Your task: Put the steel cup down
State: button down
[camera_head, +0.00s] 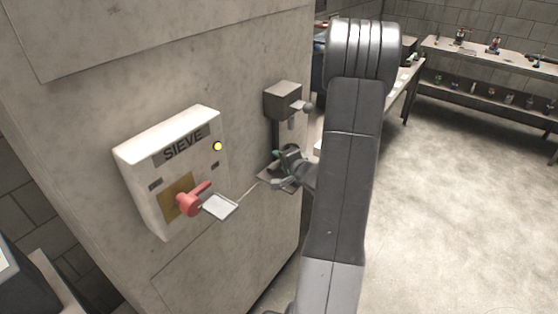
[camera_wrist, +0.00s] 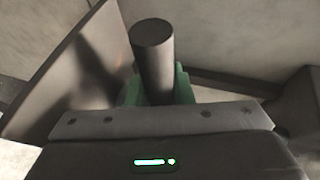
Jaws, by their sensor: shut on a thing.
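My gripper (camera_head: 291,158) is at the small dispenser on the face of the concrete block, just above a small ledge (camera_head: 268,177). In the wrist view, a plain dark-grey cylinder (camera_wrist: 153,62) stands between green finger pads; I take it to be the steel cup. My gripper is shut on it. Its open mouth cannot be made out, and its far end is hidden behind the gripper body. In the head view the cup is too small and covered to pick out clearly. I cannot tell whether it touches the ledge.
A grey box with a knob (camera_head: 283,100) is fixed above the ledge. Left of it is a white SIEVE panel (camera_head: 172,165) with a red lever (camera_head: 192,200), a jutting plate (camera_head: 220,207) and a lit yellow lamp (camera_head: 217,146). Open floor lies right; benches stand behind.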

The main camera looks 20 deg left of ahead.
jog(key=shift+w+a+f+p, duration=0.1)
jog(key=shift+a+f+p, duration=0.05)
jog(key=shift+f+p, duration=0.2)
jog(key=shift+f+b, duration=0.2)
jog(key=shift+b, duration=0.15)
jog(key=c, duration=1.3)
grip_release()
jog(key=shift+r+p, duration=0.2)
jog(key=shift+p, duration=0.1)
jog(key=b+v, duration=0.2)
jog(key=v, duration=1)
